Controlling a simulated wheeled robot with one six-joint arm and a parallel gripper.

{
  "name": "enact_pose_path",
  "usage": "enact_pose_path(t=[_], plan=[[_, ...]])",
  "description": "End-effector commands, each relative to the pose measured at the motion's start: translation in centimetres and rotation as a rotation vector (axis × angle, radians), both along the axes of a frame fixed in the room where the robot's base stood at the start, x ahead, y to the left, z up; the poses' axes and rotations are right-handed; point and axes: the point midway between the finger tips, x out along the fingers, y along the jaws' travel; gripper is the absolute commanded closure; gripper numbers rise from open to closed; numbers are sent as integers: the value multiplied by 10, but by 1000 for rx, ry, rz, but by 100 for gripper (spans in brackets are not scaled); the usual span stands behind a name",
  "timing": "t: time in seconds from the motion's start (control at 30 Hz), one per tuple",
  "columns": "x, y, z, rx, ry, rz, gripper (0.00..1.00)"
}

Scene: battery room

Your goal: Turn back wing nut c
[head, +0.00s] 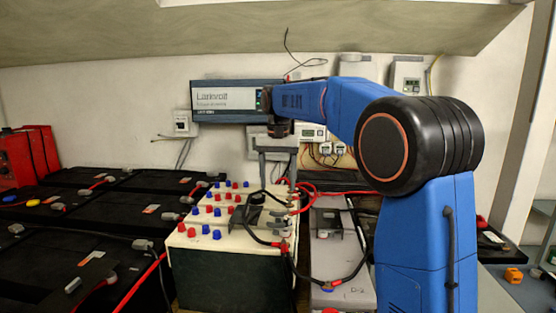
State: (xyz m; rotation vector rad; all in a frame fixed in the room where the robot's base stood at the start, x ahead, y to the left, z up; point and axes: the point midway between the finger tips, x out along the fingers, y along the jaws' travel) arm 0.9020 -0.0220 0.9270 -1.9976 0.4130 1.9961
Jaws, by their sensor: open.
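My gripper (276,178) points down above the right part of a cream-topped battery (215,242), its two grey fingers apart with nothing seen between them. Dark cables run to terminals along the battery's right edge, just below and right of the fingers; a red terminal (283,246) shows near the front corner. The wing nuts are too small to make out, and I cannot tell which one is c. The fingers and cables partly cover that area. I cannot tell whether the fingers touch anything.
Rows of red and blue caps (205,230) stand on the battery top. A grey bracket (328,222) stands on the grey unit to the right. Black batteries (60,240) with cables fill the left. A red box (35,150) stands at far left. A wall unit (225,101) hangs behind.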

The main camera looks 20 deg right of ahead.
Motion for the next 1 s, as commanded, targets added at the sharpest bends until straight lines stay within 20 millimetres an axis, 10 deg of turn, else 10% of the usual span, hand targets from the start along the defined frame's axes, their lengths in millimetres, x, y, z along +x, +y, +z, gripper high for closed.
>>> enact_pose_path(t=[0.4,1.0], plan=[[1,0,67,1,-1,0,35],[-7,-1,76,1,-6,5,35]])
